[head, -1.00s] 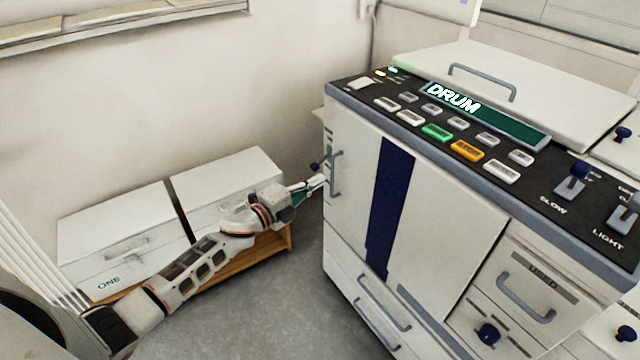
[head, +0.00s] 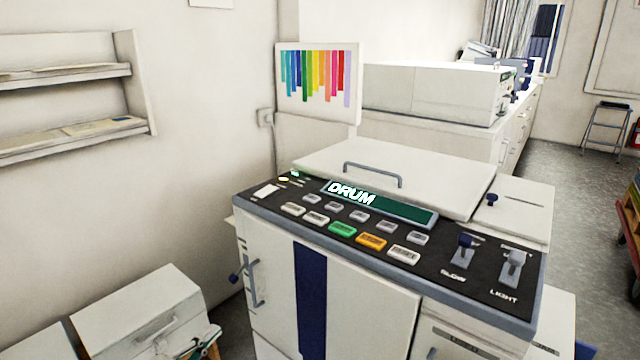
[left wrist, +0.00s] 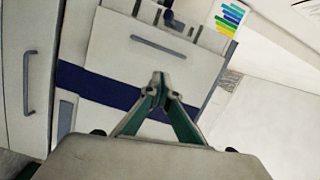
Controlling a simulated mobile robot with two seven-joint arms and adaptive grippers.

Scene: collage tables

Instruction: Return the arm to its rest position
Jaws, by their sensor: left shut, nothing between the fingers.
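My left gripper (left wrist: 160,84) shows in the left wrist view with its two green fingers meeting at the tips, shut and empty. In the head view only a small part of this gripper (head: 207,340) shows at the bottom left, left of the machine and in front of the white boxes. The rest of my left arm is below the picture. The white machine (head: 385,300) with a dark button panel and a "DRUM" display stands in the middle. My right gripper is in neither view.
White boxes (head: 140,308) stand low at the left by the wall. A wall shelf (head: 70,145) is above them. A colour chart (head: 318,82) stands behind the machine. A long white counter (head: 450,132) runs at the back, with open floor (head: 570,180) to its right.

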